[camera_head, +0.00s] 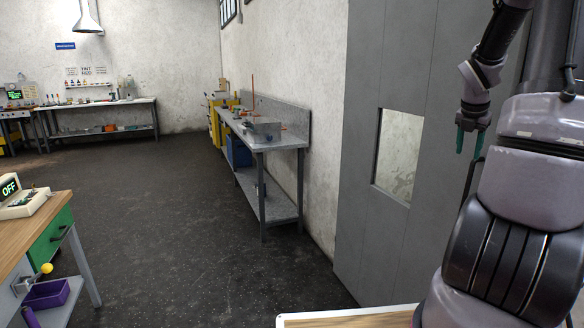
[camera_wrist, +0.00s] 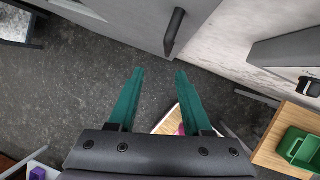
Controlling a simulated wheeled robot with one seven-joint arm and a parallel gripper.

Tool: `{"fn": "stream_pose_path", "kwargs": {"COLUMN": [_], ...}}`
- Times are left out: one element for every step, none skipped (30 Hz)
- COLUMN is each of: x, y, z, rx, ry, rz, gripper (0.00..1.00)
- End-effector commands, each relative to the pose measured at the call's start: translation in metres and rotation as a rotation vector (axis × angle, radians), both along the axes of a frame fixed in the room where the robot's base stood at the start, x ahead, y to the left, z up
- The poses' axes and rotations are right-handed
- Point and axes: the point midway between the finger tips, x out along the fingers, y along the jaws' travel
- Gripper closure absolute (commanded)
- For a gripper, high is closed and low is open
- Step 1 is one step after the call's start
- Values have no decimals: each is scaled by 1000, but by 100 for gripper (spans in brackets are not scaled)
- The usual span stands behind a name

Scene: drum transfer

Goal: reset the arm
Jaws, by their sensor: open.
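My gripper (camera_head: 470,140) hangs at the upper right of the head view, in front of the grey door panel, with its green fingers pointing down. In the wrist view my gripper (camera_wrist: 158,85) shows two green fingers spread apart with nothing between them but dark floor farther off. It is open and empty. My arm fills the right side of the head view and hides part of the grey wall there.
A grey door panel (camera_head: 365,225) with a window stands behind my gripper. A wooden-topped bench (camera_head: 30,235) with an OFF display box (camera_head: 20,200) is at left. A metal workbench (camera_head: 285,143) lines the wall. The middle floor (camera_head: 190,220) is clear. A green bin (camera_wrist: 298,148) shows at lower right.

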Motion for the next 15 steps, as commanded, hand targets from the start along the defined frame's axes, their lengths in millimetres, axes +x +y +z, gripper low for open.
{"fn": "stream_pose_path", "kwargs": {"x": [-2, -5, -10, -14, -19, -26, -32, -38, -47, -54, -61, -71, -79, -87, -99], "y": [22, 35, 53, 66, 80, 97, 110, 123, 139, 151, 163, 179, 190, 202, 216], "z": [16, 25, 36, 44, 52, 62, 69, 76, 84, 90, 96, 102, 107, 111, 116], "rx": [20, 44, 78, 108, 141, 187, 224, 264, 320, 365, 413, 480, 531, 587, 661], "ry": [-42, -71, -113, -147, -180, -223, -257, -288, -330, -357, -385, -418, -439, -458, -475], "rz": [-87, -160, -264, -344, -426, -533, -611, -692, -798, -877, -957, -1060, -1141, -1219, -1325], "gripper": [50, 50, 50, 50, 50, 50, 50, 50, 50, 50, 50, 50, 50, 50, 50]}}
